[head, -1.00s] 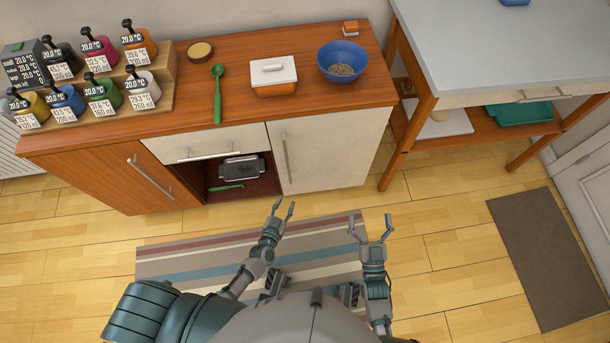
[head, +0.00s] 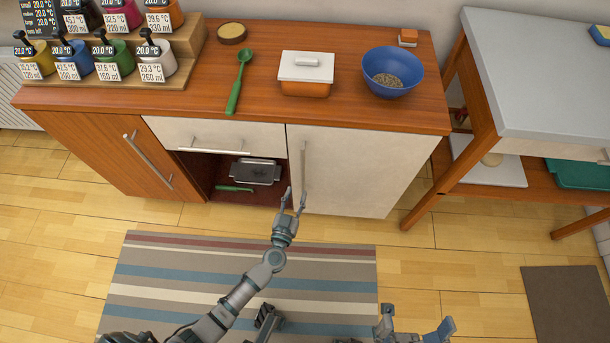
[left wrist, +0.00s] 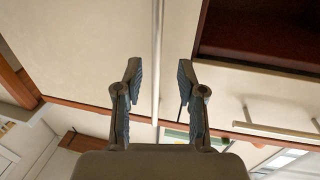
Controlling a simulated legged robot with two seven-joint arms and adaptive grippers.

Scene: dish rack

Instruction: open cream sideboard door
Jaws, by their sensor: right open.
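The cream sideboard door (head: 350,170) is closed at the right of the sideboard front. Its upright metal handle (head: 304,165) is near its left edge. My left gripper (head: 292,200) is open and in front of the handle's lower end. In the left wrist view the handle (left wrist: 157,60) runs between the two open fingers (left wrist: 160,85), past their tips; I cannot tell whether either finger touches it. My right gripper (head: 415,325) is open, low at the bottom edge of the head view, away from the sideboard.
Left of the door is an open niche with a dark dish (head: 255,172) and a green utensil (head: 234,188). A cream drawer (head: 215,137) and a wooden door (head: 110,150) are beside it. A blue bowl (head: 392,75) stands on top. A striped rug (head: 240,270) covers the floor; a side table (head: 530,70) stands right.

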